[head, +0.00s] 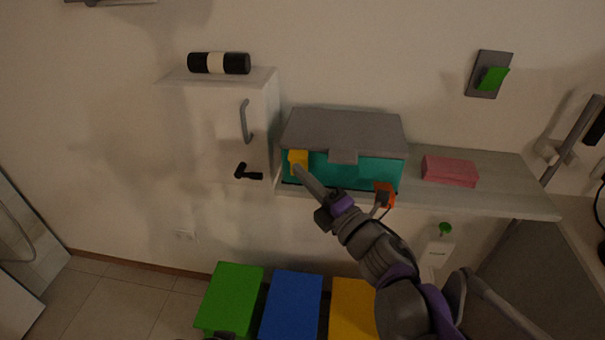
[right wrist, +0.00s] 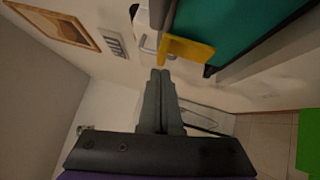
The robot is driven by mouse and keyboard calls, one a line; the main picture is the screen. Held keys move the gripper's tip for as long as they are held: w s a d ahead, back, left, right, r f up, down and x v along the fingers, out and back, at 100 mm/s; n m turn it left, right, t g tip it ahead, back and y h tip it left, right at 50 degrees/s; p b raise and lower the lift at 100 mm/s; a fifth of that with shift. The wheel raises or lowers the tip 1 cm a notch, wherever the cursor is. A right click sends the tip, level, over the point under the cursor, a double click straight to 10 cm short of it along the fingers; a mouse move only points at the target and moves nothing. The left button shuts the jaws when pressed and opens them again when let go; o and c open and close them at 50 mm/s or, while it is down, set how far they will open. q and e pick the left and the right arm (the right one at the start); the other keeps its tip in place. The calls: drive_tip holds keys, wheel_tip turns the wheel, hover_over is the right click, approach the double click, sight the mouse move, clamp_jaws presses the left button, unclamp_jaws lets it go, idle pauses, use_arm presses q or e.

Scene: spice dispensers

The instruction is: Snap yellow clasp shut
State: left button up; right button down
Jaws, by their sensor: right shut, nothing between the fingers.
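The teal box with a grey lid (head: 345,130) sits on the shelf, its lid lowered. The yellow clasp (head: 298,157) is at the left of the box's front, by the lid edge. In the right wrist view the yellow clasp (right wrist: 188,51) looks like a flat plate jutting out beside the teal wall; I cannot tell if it is latched. An orange clasp (head: 385,192) is at the front right, lower and sticking outward. My right gripper (head: 299,172) is shut and empty, its tips just below and close to the yellow clasp; contact is unclear.
A pink block (head: 450,171) lies on the shelf (head: 515,190) to the right. A white cabinet (head: 225,120) with a handle stands close to the box's left. Green (head: 230,295), blue (head: 291,305) and yellow (head: 352,308) bins stand below.

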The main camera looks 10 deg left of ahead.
drive_tip(key=shift+w+r+p, duration=0.45)
drive_tip(key=shift+w+r, duration=0.05)
drive_tip(key=shift+w, duration=0.05)
drive_tip(key=shift+d, duration=0.1)
drive_tip(key=v, duration=1.1)
drive_tip(key=d+f+m+t+h+p, duration=0.2)
drive_tip(key=d+m+h+p, duration=0.2)
drive_tip(key=d+m+h, duration=1.15)
drive_tip(key=s+d+f+m+g+y+p, duration=0.1)
drive_tip(key=s+f+m+g+p, duration=0.3)
drive_tip(key=s+f+m+g, duration=0.6)
drive_tip(key=s+f+m, duration=0.3)
drive_tip(key=s+f, duration=0.1)
drive_tip(key=s, duration=0.2)
drive_tip(key=shift+s+d, duration=0.15)
drive_tip(key=shift+d, duration=0.05)
